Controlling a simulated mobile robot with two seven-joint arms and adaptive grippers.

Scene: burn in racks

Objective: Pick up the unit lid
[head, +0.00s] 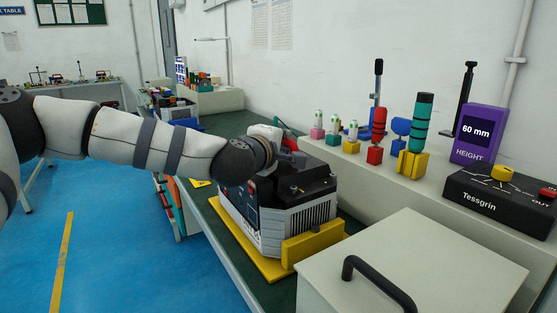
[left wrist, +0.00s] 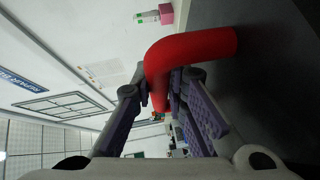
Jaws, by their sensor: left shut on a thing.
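The unit (head: 285,222), a grey finned box with a dark front panel, stands in a yellow cradle (head: 316,243) on the green bench. Its black top, which I take as the unit lid (head: 312,185), lies over the box; I cannot tell whether it is seated or slightly raised. My left gripper (head: 287,152) is over the back of this top, partly hidden by my wrist. In the left wrist view, my left gripper (left wrist: 160,88) is shut on a thick red bent handle (left wrist: 195,48), which runs to a dark surface. My right gripper is in neither view.
A pale cabinet with a black handle (head: 378,283) stands close in front. Blue floor is clear at left.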

